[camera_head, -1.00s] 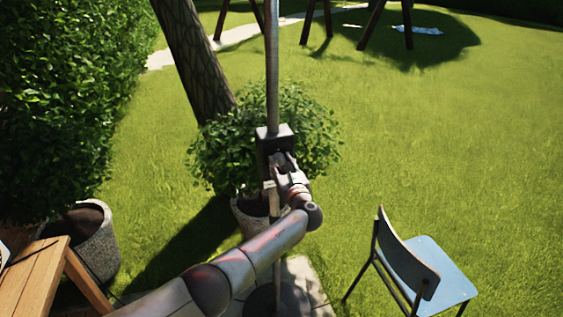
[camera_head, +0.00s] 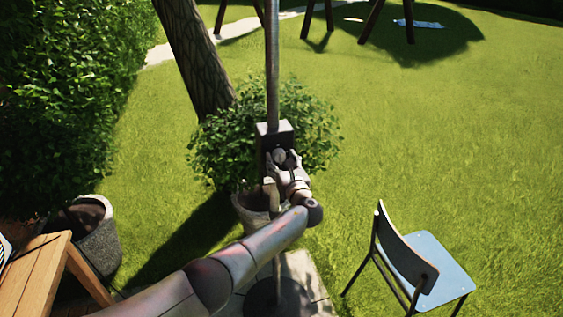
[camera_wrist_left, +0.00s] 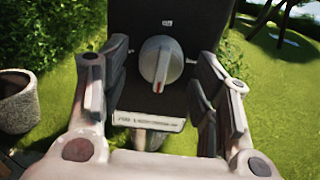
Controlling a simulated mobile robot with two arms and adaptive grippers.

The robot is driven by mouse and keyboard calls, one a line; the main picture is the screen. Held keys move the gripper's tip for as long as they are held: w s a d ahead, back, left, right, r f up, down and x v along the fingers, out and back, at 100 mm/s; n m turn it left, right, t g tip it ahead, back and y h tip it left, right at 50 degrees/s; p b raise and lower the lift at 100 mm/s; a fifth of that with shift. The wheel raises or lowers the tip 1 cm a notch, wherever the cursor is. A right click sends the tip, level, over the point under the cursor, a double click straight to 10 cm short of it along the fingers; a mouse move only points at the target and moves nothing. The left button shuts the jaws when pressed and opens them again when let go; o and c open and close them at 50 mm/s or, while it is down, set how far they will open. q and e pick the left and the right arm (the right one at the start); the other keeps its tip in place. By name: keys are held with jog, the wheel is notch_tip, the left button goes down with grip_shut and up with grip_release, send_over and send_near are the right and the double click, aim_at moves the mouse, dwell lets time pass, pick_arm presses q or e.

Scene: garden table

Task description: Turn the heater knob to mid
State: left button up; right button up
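The heater is a dark control box (camera_head: 273,136) on a tall metal pole. Its round grey knob (camera_wrist_left: 160,61) is on the box face, with a small red mark at its lower edge in the left wrist view; the knob also shows in the head view (camera_head: 279,156). A label plate (camera_wrist_left: 152,122) with print too small to read is below the knob. My left gripper (camera_wrist_left: 156,82) is open, its fingers on either side of the knob with gaps to both. In the head view the gripper (camera_head: 284,163) is close in front of the box. My right gripper is not in view.
A leafy bush (camera_head: 222,150) in a pot stands behind the pole. A chair with a blue seat (camera_head: 436,264) stands at the right on grass. A wooden table (camera_head: 36,276) and a stone planter (camera_head: 96,236) are at the left. The pole's round base (camera_head: 276,297) is below my arm.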

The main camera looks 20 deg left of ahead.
pick_arm(q)
jog(key=shift+d+r, duration=0.1)
jog(key=v, duration=1.2)
dwell(0.4)
